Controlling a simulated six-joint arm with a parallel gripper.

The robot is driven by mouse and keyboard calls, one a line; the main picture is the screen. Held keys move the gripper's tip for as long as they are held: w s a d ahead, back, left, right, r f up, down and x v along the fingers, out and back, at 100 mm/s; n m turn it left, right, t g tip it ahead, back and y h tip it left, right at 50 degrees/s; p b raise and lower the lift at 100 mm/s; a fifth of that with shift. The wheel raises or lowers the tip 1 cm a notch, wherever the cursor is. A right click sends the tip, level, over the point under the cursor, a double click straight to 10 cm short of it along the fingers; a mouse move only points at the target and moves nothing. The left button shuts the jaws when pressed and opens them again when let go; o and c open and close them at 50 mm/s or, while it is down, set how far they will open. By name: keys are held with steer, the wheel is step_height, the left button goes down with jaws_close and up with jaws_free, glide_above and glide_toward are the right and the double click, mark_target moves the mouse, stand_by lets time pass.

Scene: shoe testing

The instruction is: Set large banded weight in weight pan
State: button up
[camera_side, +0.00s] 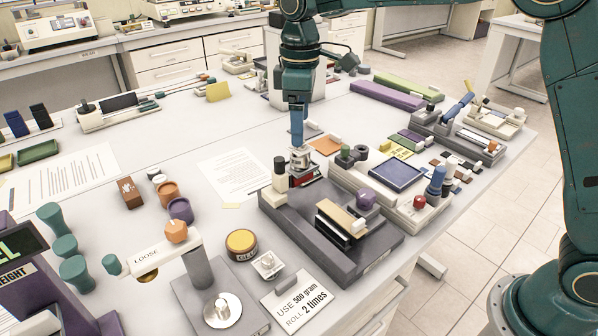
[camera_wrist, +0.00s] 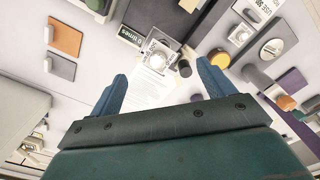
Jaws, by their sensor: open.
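My gripper (camera_side: 297,140) points down above the far end of a grey rolling device (camera_side: 330,225). Its blue fingers are spread, and the wrist view shows nothing between them (camera_wrist: 162,88). Below it in the side view is a pale, clear holder (camera_side: 301,161) above a red part; it also shows in the wrist view (camera_wrist: 158,48). I cannot tell whether that holder is the weight pan or whether it touches the fingers. I cannot tell which piece is the large banded weight.
A raised arm marked LOOSE (camera_side: 150,252), a yellow tin (camera_side: 241,243) and a 500 gram card (camera_side: 302,300) stand nearer the camera.

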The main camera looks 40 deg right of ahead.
step_height(320, 180, up, 6)
steer(key=shift+r, duration=0.2)
stand_by(0.6)
steer(key=s+d+r+m+t, duration=0.15)
steer(key=s+d, duration=0.25)
steer(key=s, duration=0.4)
steer(key=s+d+r+m+t, duration=0.1)
steer(key=s+d+r+m, duration=0.25)
steer(key=s, duration=0.35)
steer(key=s+d+f+m+t, duration=0.1)
steer(key=s+d+f+m, duration=0.1)
steer(key=s+f, duration=0.2)
steer(key=s+d+f+m+t, duration=0.2)
steer(key=s+d+f, duration=0.1)
steer(key=s, duration=0.8)
steer(key=shift+s+f, duration=0.2)
steer(key=shift+f, duration=0.6)
